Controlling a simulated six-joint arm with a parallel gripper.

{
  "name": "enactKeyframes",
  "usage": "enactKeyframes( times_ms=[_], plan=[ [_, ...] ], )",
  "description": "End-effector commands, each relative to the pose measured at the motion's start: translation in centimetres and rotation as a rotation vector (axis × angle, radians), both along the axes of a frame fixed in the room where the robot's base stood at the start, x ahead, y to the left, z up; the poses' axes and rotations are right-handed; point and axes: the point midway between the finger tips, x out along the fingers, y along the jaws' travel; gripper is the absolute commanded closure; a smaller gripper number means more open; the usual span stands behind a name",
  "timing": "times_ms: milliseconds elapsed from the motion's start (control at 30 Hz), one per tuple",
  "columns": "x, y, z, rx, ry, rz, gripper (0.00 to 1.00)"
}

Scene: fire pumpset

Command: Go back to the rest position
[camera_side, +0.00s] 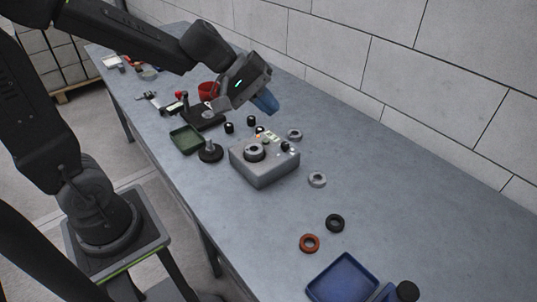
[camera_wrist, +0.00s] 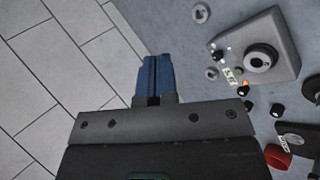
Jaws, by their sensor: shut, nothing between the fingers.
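My gripper (camera_side: 266,103) is in the air above the far part of the workbench (camera_side: 400,190), tilted, with its blue fingers together and nothing between them. In the wrist view the shut fingers (camera_wrist: 153,76) point over the bench edge, with tiled floor or wall to their left. The grey pump box (camera_side: 264,165) with a dark ring on top sits on the bench below and in front of my gripper. It also shows at the upper right of the wrist view (camera_wrist: 284,48).
Small black knobs and grey rings (camera_side: 317,179) lie around the box. A black ring (camera_side: 335,223), an orange ring (camera_side: 309,243) and a blue tray (camera_side: 343,278) lie nearer.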

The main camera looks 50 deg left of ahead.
Motion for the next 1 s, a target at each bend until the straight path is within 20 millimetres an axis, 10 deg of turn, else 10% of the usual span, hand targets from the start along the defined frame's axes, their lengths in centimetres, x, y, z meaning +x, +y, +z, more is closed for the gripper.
enactKeyframes(
  times_ms=[400,1000],
  plan=[
    [-14.0,0.1,2.4,0.728,-0.165,-0.546,1.00],
    [-16.0,2.0,2.3,0.913,-0.174,-0.602,1.00]
  ],
)
